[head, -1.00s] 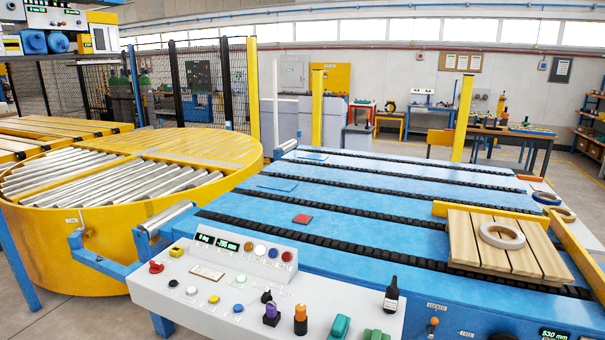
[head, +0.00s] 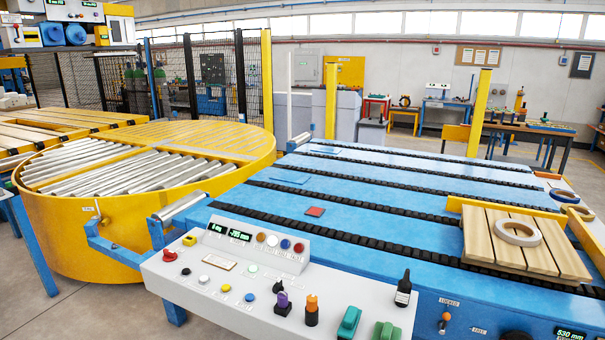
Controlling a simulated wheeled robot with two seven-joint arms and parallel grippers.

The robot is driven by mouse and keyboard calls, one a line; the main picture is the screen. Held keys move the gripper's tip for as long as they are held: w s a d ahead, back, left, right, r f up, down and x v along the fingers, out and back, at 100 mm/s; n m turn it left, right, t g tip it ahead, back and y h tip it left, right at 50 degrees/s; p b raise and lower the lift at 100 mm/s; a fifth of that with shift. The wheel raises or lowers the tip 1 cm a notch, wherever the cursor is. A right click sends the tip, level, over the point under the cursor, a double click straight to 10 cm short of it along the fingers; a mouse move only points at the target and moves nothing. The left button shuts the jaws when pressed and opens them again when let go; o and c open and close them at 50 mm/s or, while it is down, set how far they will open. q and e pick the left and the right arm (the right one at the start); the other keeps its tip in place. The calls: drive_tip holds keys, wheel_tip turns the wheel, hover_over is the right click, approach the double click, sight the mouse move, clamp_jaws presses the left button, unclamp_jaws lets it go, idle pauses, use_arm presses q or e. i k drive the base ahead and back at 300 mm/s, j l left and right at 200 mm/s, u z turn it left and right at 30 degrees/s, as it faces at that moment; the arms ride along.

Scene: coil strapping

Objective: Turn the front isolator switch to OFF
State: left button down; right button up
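I cannot tell any control marked as an isolator switch; the small labels are too blurred to read. A grey control console (head: 215,278) stands in front, with a red knob (head: 170,255) at its left end, coloured buttons and lamps, and purple (head: 283,303), orange (head: 312,310) and green (head: 349,322) handles. To its right, on the blue front panel, an orange-tipped lever (head: 445,320) stands below a label that seems to read LOCKED. A dark round part (head: 516,336) is cut off by the bottom edge. Neither of my grippers shows.
The blue conveyor table (head: 370,215) with black chains lies behind the console. A wooden pallet (head: 480,237) carrying a pale ring (head: 518,232) sits on its right. A yellow roller turntable (head: 90,240) stands at left. Grey floor (head: 90,315) is clear at lower left.

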sight(169, 256)
drive_tip(key=i+j, duration=0.75)
